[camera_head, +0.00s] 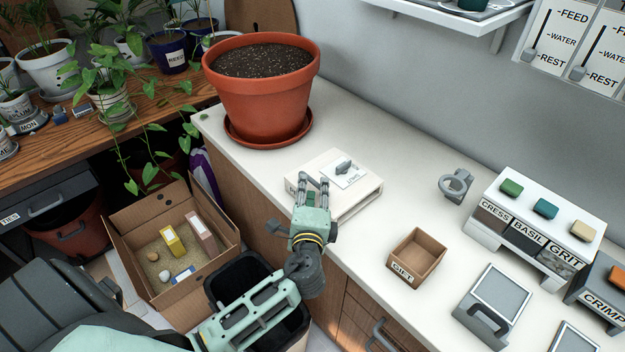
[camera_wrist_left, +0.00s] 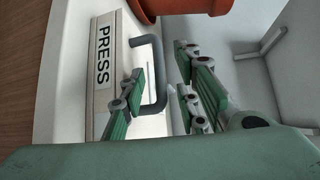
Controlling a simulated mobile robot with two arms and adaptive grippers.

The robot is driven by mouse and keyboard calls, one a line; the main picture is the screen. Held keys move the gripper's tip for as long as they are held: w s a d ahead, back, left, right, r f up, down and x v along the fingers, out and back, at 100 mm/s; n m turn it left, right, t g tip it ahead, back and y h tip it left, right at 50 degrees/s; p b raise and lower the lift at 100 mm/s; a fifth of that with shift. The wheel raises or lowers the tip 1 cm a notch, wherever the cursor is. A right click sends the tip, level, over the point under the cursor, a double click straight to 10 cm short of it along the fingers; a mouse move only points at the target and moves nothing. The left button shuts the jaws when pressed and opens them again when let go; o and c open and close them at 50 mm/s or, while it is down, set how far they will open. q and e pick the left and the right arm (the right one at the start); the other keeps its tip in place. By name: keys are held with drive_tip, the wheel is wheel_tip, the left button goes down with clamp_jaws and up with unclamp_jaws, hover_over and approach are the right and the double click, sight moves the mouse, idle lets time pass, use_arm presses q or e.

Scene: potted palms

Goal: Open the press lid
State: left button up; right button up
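The press (camera_head: 362,204) is a flat, off-white box lying on the white counter; its lid looks closed. A card with a grey piece (camera_head: 343,166) is on top. In the left wrist view, the front face carries a PRESS label (camera_wrist_left: 103,54), and a dark grey U-shaped handle (camera_wrist_left: 160,75) stands out by the lid. My left gripper (camera_head: 313,181) is over the near left edge of the press. In the left wrist view its fingers (camera_wrist_left: 160,75) are spread, with the handle seen between them; contact cannot be told. My right gripper is not in view.
A terracotta pot (camera_head: 262,95) stands behind the press on the counter. An open carton (camera_head: 170,240) is below the counter at left.

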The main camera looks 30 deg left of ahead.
sight(313, 180)
use_arm(q)
drive_tip(key=x, duration=0.4)
drive_tip(key=shift+w+a+f, duration=0.1)
drive_tip(key=shift+c, duration=0.5)
clamp_jaws()
